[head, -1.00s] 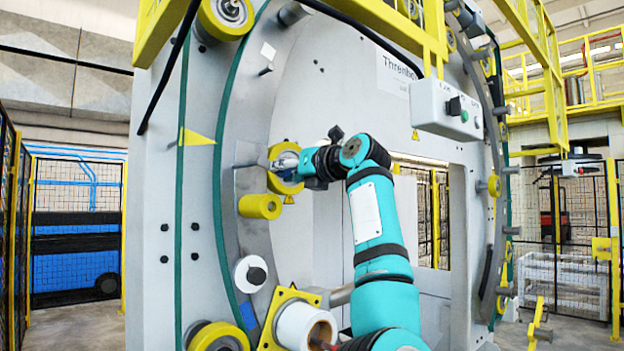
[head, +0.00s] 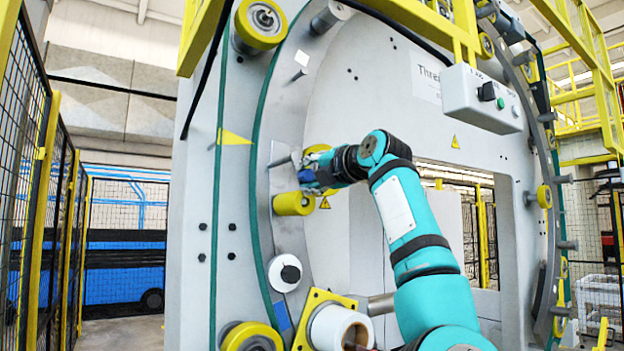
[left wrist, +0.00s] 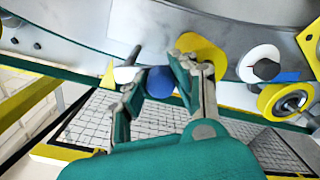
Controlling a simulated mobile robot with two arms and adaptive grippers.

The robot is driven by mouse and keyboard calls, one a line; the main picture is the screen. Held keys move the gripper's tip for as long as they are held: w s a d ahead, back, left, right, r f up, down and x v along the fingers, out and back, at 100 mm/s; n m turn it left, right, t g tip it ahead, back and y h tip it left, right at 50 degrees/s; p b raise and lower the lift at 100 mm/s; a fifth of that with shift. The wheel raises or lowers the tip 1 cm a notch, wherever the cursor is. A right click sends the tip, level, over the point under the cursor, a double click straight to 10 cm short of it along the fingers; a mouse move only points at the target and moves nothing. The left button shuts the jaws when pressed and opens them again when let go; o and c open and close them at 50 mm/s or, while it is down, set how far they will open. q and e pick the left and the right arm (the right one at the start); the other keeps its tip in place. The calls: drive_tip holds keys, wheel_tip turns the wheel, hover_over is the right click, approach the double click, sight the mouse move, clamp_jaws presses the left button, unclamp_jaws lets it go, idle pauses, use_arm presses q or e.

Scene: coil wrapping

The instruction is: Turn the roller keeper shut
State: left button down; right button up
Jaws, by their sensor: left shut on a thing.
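My left gripper (head: 308,178) is at the ring of the large grey machine, just above a yellow roller (head: 294,204). In the left wrist view its fingers (left wrist: 160,82) close around a round blue knob (left wrist: 160,80), which seems to be the handle of the roller keeper. The keeper's body is mostly hidden behind the fingers, so its angle cannot be told. The yellow roller also shows in the left wrist view (left wrist: 203,54), close beside the fingers. My right gripper is out of view.
A grey pin (head: 284,160) sticks out beside the gripper. A white roller (head: 285,272) and a white coil core on a yellow plate (head: 340,328) sit lower on the machine. A control box (head: 482,98) hangs at upper right. Mesh fencing (head: 125,240) stands at left.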

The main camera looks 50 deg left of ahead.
use_arm(q)
drive_tip(key=shift+f+m, duration=0.15)
drive_tip(key=shift+m, duration=0.15)
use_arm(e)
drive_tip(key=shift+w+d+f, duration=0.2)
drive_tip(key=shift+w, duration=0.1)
use_arm(q)
drive_tip(key=c, duration=1.1)
unclamp_jaws()
drive_tip(key=shift+s, duration=0.1)
drive_tip(key=shift+o, duration=0.3)
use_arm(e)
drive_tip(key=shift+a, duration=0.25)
use_arm(q)
drive_tip(key=s+d, duration=0.1)
drive_tip(key=d, duration=1.1)
